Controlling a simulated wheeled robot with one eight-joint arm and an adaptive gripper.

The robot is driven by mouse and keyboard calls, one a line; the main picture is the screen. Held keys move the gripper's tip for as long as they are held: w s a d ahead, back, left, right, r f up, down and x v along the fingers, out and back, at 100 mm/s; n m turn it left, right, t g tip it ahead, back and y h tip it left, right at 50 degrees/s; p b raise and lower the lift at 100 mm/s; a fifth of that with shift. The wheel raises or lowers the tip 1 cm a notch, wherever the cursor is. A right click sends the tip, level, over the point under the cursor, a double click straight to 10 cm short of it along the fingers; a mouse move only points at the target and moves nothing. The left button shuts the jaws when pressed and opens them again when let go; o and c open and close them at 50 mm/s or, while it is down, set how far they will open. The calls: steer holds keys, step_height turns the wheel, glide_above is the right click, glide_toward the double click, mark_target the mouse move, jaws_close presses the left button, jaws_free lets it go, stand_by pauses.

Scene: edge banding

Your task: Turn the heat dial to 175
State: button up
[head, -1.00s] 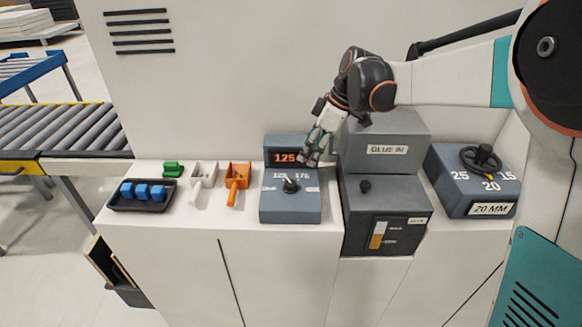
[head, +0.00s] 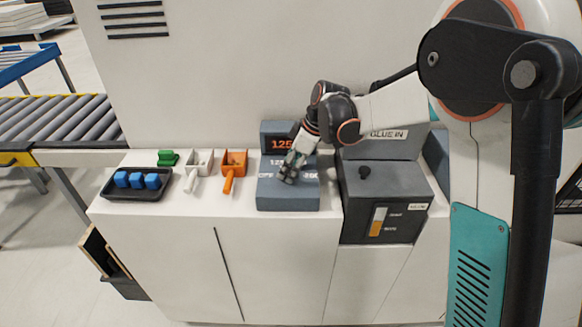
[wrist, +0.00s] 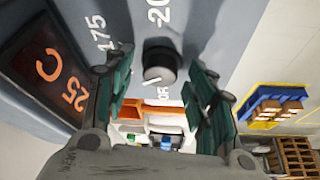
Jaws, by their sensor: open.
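The heat dial box (head: 287,198) is a blue-grey block on the white cabinet top. My gripper (head: 288,176) is over the box and hides the knob in the head view. In the wrist view my gripper (wrist: 162,78) is open, with one finger on each side of the knob. I cannot tell whether they touch it.
The dark glue unit (head: 385,200) with a small black knob stands just right of the dial box. To the left are an orange scoop (head: 233,165), a white scoop (head: 198,168), a green piece (head: 168,158) and a dark tray (head: 108,188) of blue blocks.

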steer(key=c, duration=1.1)
steer(key=shift+o, duration=0.2)
steer(key=shift+m, duration=0.3)
steer(key=m, duration=0.1)
steer(key=m+t, duration=0.1)
steer(key=m, duration=0.1)
steer(key=m+t+h, duration=0.1)
steer(key=m, duration=0.1)
steer(key=shift+s+a, duration=0.2)
steer(key=shift+s, duration=0.05)
steer(key=m+h, duration=0.1)
steer(key=m, duration=0.2)
steer(key=m+t+h, duration=0.1)
steer(key=m, duration=0.2)
steer(key=shift+s+a, duration=0.1)
steer(key=shift+a, duration=0.05)
